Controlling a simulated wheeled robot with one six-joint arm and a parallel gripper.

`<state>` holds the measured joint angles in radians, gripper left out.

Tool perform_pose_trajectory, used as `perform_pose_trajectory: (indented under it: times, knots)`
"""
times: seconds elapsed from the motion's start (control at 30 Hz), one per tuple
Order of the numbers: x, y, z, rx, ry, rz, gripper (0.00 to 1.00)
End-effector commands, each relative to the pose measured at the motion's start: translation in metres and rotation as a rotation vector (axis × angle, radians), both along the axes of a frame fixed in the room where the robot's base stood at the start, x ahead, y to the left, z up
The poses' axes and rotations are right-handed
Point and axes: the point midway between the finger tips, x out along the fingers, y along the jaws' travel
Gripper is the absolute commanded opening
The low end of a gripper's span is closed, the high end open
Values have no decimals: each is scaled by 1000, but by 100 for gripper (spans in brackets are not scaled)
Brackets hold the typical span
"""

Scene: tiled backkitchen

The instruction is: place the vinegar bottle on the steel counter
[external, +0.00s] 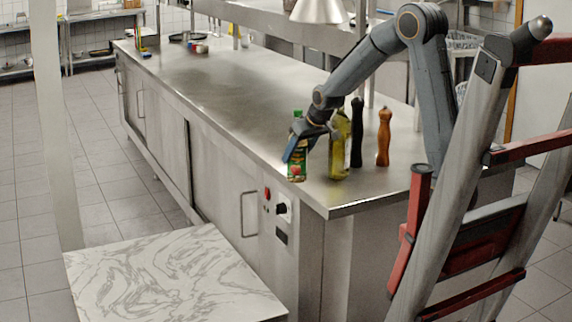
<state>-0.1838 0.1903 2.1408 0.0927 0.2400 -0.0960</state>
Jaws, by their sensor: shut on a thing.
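A small bottle with a green cap and a green label with red on it (297,172), which I take as the vinegar bottle, is upright at the near left edge of the steel counter (236,92). My gripper (296,148) reaches down to it from the right, with its fingers at the bottle's upper half, shut on it. The fingers hide part of the bottle. Its base appears at the counter top; I cannot tell whether it touches.
A yellow-green glass bottle (340,150) stands close to the right of my gripper, with a black mill (357,135) and a brown wooden mill (384,138) beyond. The counter's middle is clear. A marble-topped table (170,275) is at the front left.

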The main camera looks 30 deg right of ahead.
Motion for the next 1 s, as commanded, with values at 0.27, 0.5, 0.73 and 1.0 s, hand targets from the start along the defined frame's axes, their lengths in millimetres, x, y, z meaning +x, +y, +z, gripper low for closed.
perform_pose_trajectory:
  times: [0.27, 0.5, 0.73, 1.0]
  knots:
    - [-32, -68, 28, -7, -7, -116, 0]
    - [-51, -97, 37, -11, -6, -168, 0]
    - [-63, -113, 42, -14, -6, -200, 0]
    - [-45, -103, 48, -14, -5, -208, 0]
